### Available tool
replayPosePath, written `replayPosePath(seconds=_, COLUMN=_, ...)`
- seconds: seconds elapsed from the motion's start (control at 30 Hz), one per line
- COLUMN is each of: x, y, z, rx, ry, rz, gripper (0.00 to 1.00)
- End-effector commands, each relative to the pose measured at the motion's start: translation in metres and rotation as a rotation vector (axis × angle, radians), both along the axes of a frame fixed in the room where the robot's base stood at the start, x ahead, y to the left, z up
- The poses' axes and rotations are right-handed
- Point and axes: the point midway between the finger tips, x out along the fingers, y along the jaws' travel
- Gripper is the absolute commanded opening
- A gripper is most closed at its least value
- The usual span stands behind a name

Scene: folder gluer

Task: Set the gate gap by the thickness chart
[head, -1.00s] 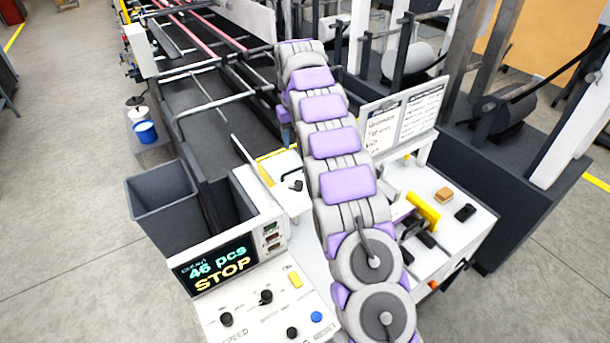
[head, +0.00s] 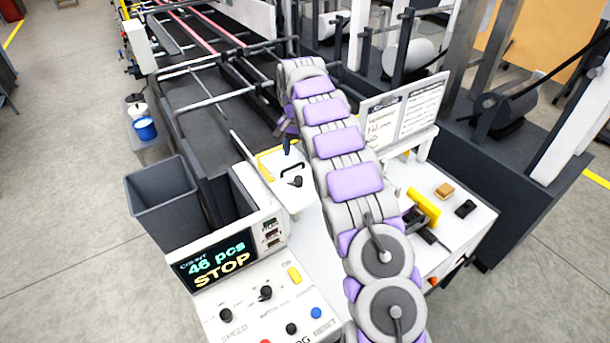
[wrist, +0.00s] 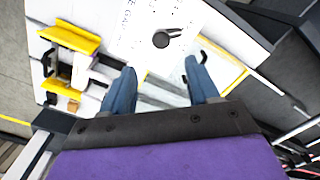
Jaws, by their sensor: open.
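A small black lever knob (head: 296,182) sits on a white panel near the machine's infeed. In the wrist view the knob (wrist: 162,39) is on the white panel with faint lettering, beyond my fingertips. My gripper (wrist: 160,76) is open and empty, its two blue fingers apart above a clear, yellow-edged part. In the head view my gripper (head: 288,140) shows partly past the arm's left side, above and behind the panel.
The control panel's display (head: 215,265) reads 46 pcs, STOP. A yellow-topped device (head: 424,207), a tan block (head: 444,191) and a black item (head: 466,209) lie on the white table at right. A black handle (head: 293,168) is near the knob.

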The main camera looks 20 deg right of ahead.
Motion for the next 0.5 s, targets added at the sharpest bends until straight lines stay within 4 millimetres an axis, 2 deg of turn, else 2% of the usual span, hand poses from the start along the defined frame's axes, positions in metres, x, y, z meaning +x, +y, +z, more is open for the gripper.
replayPosePath(seconds=0.03, x=-0.001, y=-0.001, z=-0.012, rx=0.000, ry=0.004, rz=-0.002, gripper=0.60)
replayPosePath(seconds=0.3, x=-0.001, y=-0.001, z=-0.065, rx=0.002, ry=0.007, rz=-0.002, gripper=0.60)
replayPosePath(seconds=0.5, x=0.000, y=-0.001, z=-0.094, rx=0.001, ry=0.002, rz=0.000, gripper=0.60)
